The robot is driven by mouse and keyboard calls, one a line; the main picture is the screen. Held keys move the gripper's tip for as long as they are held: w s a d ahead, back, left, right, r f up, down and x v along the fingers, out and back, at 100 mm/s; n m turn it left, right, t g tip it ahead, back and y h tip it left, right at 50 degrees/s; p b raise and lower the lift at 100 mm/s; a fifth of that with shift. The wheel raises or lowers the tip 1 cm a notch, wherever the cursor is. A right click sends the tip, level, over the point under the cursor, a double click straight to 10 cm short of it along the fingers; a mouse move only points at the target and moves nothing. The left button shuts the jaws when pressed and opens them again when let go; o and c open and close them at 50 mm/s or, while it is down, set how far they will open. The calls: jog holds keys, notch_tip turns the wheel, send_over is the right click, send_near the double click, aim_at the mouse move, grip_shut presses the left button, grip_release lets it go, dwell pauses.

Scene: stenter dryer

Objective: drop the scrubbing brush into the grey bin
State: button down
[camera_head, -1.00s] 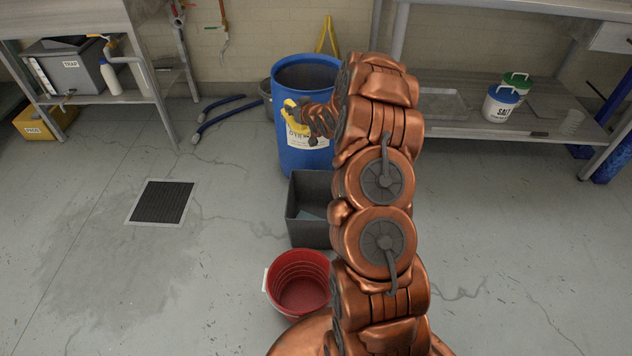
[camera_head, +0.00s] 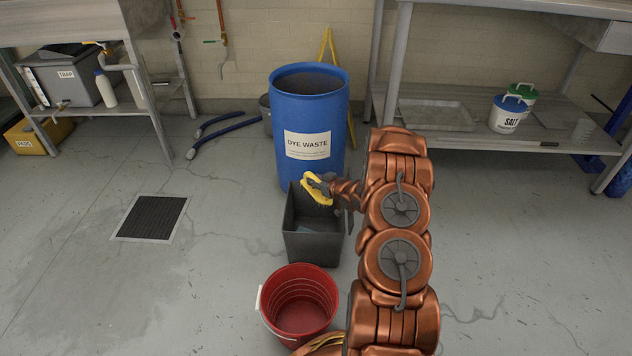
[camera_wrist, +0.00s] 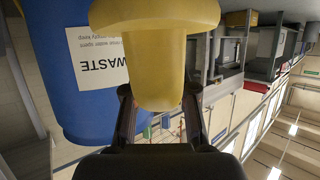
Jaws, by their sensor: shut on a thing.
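The yellow scrubbing brush (camera_head: 316,190) is held in my gripper (camera_head: 325,183), over the far part of the grey bin's opening in the head view. In the wrist view the brush (camera_wrist: 155,50) fills the upper middle, between the two dark fingers of my gripper (camera_wrist: 160,105). The grey bin (camera_head: 313,248) is an open, square container on the floor, in front of the blue barrel. Something bluish-grey lies low inside it.
A blue dye waste barrel (camera_head: 310,115) stands right behind the grey bin. A red bucket (camera_head: 300,303) stands in front of it. A floor drain (camera_head: 151,217) lies to the left. A shelf with a salt tub (camera_head: 508,114) is at the back right.

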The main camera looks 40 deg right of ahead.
aim_at(319, 191)
jog(key=shift+f+b, duration=1.35)
jog(key=shift+f, duration=1.25)
jog(key=c, duration=0.8)
grip_release()
jog(key=shift+c, duration=0.2)
jog(key=shift+r, duration=0.15)
jog(key=shift+r, duration=4.9)
